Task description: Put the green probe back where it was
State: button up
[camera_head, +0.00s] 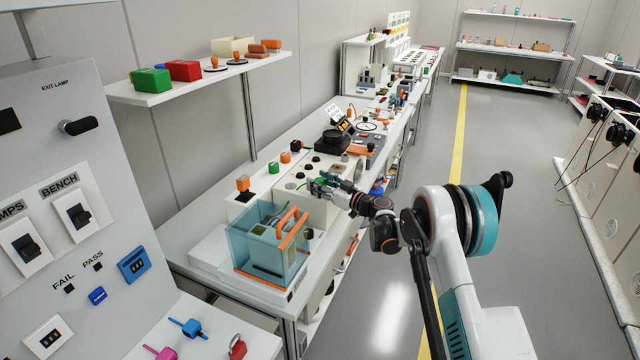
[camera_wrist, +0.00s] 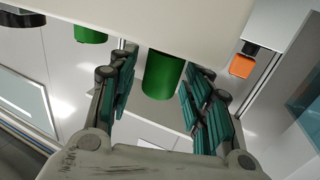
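In the wrist view a green cylinder (camera_wrist: 163,75), which looks like the green probe, shows between the two teal-padded fingers of my gripper (camera_wrist: 159,70). The fingers stand apart, with a visible gap on the cylinder's left side; contact on the right is unclear. The cylinder's upper end is hidden by a cream-coloured body (camera_wrist: 150,18). A second green piece (camera_wrist: 91,35) shows to the left. In the head view my gripper (camera_head: 322,186) is low over the bench behind the clear box, and the probe is too small to tell apart there.
A clear blue-tinted box with an orange handle (camera_head: 290,222) stands close in front of my gripper. Orange (camera_head: 285,158) and green (camera_head: 274,167) blocks sit on the bench's left part. A black device (camera_head: 331,141) is behind. The floor aisle to the right is clear.

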dwell(0.3)
jog(key=shift+s+d+r+p, duration=0.1)
jog(key=shift+d+p, duration=0.15)
jog(key=shift+p, duration=0.25)
jog(key=p+v, duration=0.3)
jog(key=v, duration=1)
jog(key=s+r+m+g+h, duration=0.25)
jog(key=s+r, duration=0.25)
jog(key=r, duration=0.6)
jog(key=s+d+r+m+h, duration=0.2)
jog(key=s+d+r+h, duration=0.2)
jog(key=s+r, duration=0.7)
jog(key=s+d+m+g+h, duration=0.1)
jog(key=s+d+m+h, duration=0.2)
jog(key=s, duration=1.5)
jog(key=shift+s+d+h, duration=0.4)
jog(key=shift+d+h, duration=0.05)
jog(key=shift+d, duration=0.75)
jog(key=shift+o, duration=0.5)
jog(key=s+d+f+m+h, duration=0.1)
jog(key=s+d+f+h, duration=0.1)
jog(key=s, duration=0.5)
jog(key=s+d+f+m+h, duration=0.1)
jog(key=s+d+f+m, duration=0.1)
jog(key=s+d, duration=0.3)
jog(key=shift+s+h, duration=0.4)
jog(key=shift+s, duration=0.65)
